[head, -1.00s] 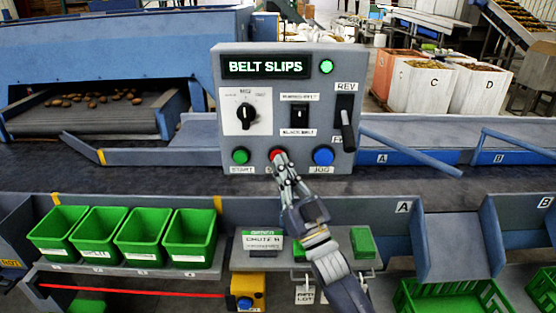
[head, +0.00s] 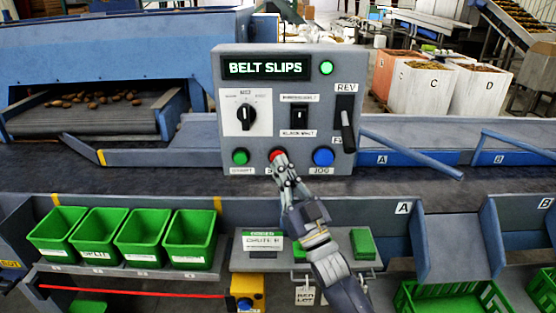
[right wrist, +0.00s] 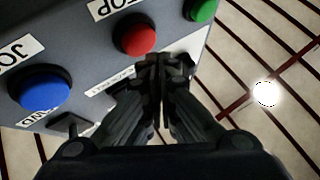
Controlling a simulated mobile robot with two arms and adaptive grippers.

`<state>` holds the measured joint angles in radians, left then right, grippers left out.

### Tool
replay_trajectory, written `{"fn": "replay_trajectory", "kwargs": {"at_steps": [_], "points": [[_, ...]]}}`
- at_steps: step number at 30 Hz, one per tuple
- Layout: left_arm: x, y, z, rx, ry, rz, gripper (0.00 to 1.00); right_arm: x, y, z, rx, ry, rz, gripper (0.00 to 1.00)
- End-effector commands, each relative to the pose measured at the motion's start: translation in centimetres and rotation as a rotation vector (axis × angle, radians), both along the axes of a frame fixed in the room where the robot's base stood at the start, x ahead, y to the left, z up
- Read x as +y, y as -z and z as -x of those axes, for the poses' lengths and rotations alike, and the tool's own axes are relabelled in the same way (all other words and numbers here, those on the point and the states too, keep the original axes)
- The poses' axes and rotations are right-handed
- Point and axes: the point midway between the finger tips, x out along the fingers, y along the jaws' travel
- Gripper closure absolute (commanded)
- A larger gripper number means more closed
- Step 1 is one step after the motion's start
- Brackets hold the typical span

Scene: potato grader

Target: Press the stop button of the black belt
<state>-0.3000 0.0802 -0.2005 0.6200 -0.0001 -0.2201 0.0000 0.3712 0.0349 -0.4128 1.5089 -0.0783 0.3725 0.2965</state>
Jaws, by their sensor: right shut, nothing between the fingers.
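The grey control panel (head: 205,165) stands behind the black belt (head: 120,180). Its red stop button (head: 277,154) sits between the green start button (head: 240,156) and the blue jog button (head: 323,156). My right gripper (head: 281,163) is shut and empty, its fingertips at the lower edge of the red button and partly covering its label. In the right wrist view the red button (right wrist: 138,38) lies just beyond the closed fingertips (right wrist: 162,62); whether they touch is unclear. A rocker switch (head: 300,118) has a label above and below it. My left gripper is not in view.
The panel display (head: 266,67) reads BELT SLIPS beside a lit green lamp (head: 326,67). A dial (head: 246,116) and a lever (head: 347,130) are above the buttons. Green bins (head: 190,240) stand front left. A yellow box with a blue button (head: 247,290) is below.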

Motion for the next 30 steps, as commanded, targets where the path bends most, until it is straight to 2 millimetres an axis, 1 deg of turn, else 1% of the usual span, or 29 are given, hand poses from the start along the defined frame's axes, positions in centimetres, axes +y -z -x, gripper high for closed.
{"fn": "replay_trajectory", "kwargs": {"at_steps": [11, 30], "points": [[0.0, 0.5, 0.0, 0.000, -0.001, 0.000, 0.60, 0.0, 0.0, -0.8, 0.000, 0.001, 0.001, 1.00], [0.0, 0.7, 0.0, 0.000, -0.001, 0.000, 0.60, 0.0, 0.0, -1.2, -0.001, 0.000, -0.001, 1.00]]}}
